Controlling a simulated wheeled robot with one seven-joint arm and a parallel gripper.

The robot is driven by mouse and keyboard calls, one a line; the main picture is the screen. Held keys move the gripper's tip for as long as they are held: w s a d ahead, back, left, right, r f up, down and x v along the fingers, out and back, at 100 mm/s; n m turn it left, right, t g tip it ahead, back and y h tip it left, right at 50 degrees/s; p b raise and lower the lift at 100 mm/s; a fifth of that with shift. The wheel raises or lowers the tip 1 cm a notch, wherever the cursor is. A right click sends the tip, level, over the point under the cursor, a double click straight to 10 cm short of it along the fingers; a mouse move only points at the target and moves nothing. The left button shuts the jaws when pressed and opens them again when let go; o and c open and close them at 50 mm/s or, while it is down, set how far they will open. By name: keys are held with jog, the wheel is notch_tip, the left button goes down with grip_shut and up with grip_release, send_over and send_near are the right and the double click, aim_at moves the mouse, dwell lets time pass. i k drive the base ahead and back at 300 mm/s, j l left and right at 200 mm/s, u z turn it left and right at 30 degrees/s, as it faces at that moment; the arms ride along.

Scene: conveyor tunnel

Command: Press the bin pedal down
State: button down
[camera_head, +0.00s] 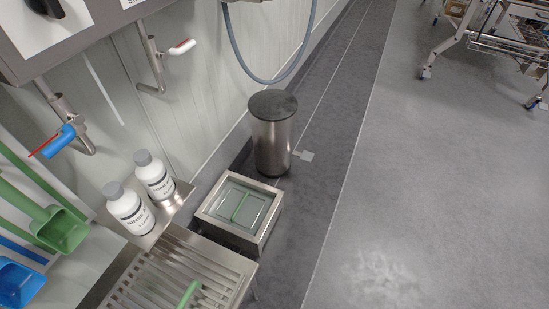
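A cylindrical steel bin (272,140) with a dark, closed lid (272,105) stands upright on the floor by the wall, near the middle of the view. Its small pale grey pedal (305,155) sticks out to the right near the base, close to the floor. How far the pedal is pressed I cannot tell. My gripper is not in view, and nothing shows touching the bin or the pedal.
A steel basin (213,212) stands in front of the bin, beside a slatted steel grate (215,268). Two white bottles (154,178) stand left. A blue hose (240,55) hangs above. A wheeled cart (495,40) is far right. The floor (430,180) right is clear.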

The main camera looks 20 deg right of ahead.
aim_at(307, 156)
jog(key=i+l+u, duration=0.2)
jog(key=u, duration=0.15)
jog(key=i+l+u, duration=0.1)
jog(key=l+u, duration=0.25)
jog(key=i+l+u, duration=0.1)
jog(key=l+u, duration=0.25)
jog(key=i+l+u, duration=0.2)
jog(key=l, duration=1.45)
jog(key=l+u, duration=0.2)
jog(key=l, duration=1.5)
